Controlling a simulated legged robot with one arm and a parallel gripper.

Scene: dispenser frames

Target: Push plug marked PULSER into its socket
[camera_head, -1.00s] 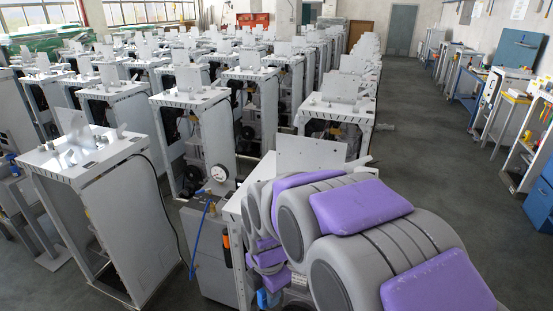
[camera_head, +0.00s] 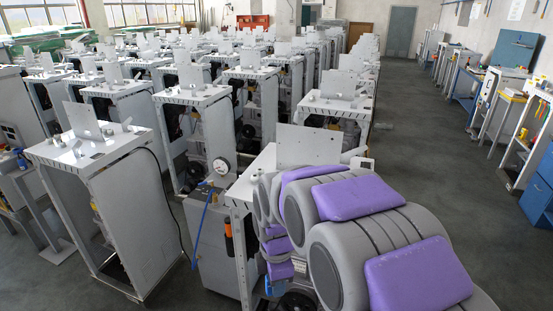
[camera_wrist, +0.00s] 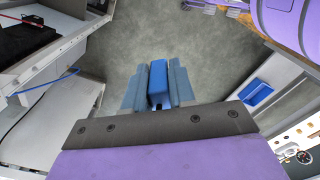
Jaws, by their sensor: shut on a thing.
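In the wrist view my gripper (camera_wrist: 157,88) is shut on a blue block-like piece (camera_wrist: 158,82), with a grey-blue finger along each side. This may be the plug, but no PULSER marking is readable. Grey floor shows beyond the fingertips, and the piece touches nothing there. No socket can be made out in either view.
The nearest dispenser frame (camera_head: 248,190) stands just left of my arm, with a round gauge (camera_head: 221,167) and blue hose (camera_head: 203,222) beside it. Another frame (camera_head: 134,220) stands at left. Rows of frames fill the back. An open floor aisle (camera_head: 425,150) runs at right.

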